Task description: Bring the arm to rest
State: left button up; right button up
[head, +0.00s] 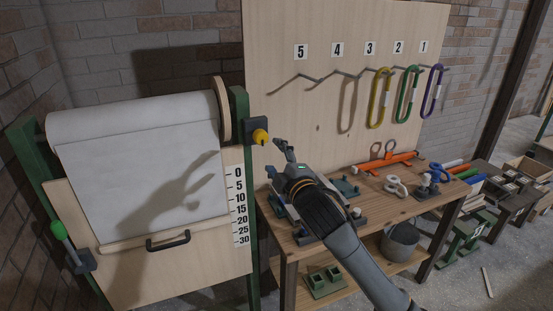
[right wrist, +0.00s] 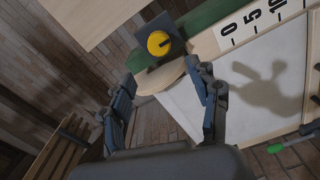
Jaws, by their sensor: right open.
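My right arm comes in from the lower right in the head view. My right gripper (head: 275,158) is open and empty, just right of and below a yellow knob (head: 260,136) on a dark plate. The knob is on the green post of the paper-roll stand. In the right wrist view the open fingers (right wrist: 162,74) point towards the yellow knob (right wrist: 158,43), which lies just beyond the fingertips and shows a gap to them. My left gripper is not in view.
A white paper sheet (head: 150,190) hangs beside a number scale (head: 239,205). Coloured loops (head: 380,98) hang on numbered hooks of a board. The wooden workbench (head: 410,205) under my arm carries clamps and an orange bar (head: 384,163). A bucket (head: 400,242) stands below.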

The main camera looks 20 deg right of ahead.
dwell(0.3)
jog(key=s+d+f+m+g+b, duration=0.1)
jog(key=s+f+m+g, duration=0.1)
jog(key=f, duration=1.1)
jog(key=s+d+f+m+g+b, duration=0.1)
jog(key=f+g, duration=0.1)
jog(key=f, duration=1.2)
jog(key=s+d+f+m+g+b, duration=0.1)
jog(key=s+f+m+g, duration=0.15)
jog(key=f, duration=1.05)
jog(key=s+f+m+g+b, duration=0.1)
jog(key=s+f+g, duration=0.1)
jog(key=s+f, duration=0.65)
jog(key=s+f+m+g, duration=0.2)
jog(key=s+f, duration=0.4)
jog(key=f, duration=0.6)
jog(key=s+f+m+g+b, duration=0.1)
jog(key=s+f, duration=0.5)
jog(key=s, duration=0.6)
jog(key=s+a+f+m+g, duration=0.1)
jog(key=s+f+m+g, duration=0.1)
jog(key=s+f, duration=0.5)
jog(key=s+a+f+m+g+b, duration=0.1)
jog(key=s+f+g, duration=0.2)
jog(key=s, duration=1.6)
notch_tip(320, 180, down, 3)
jog(key=shift+a+f+h+b, duration=0.15)
jog(key=shift+h+b, duration=0.15)
jog(key=shift+b, duration=0.05)
jog(key=shift+g, duration=0.25)
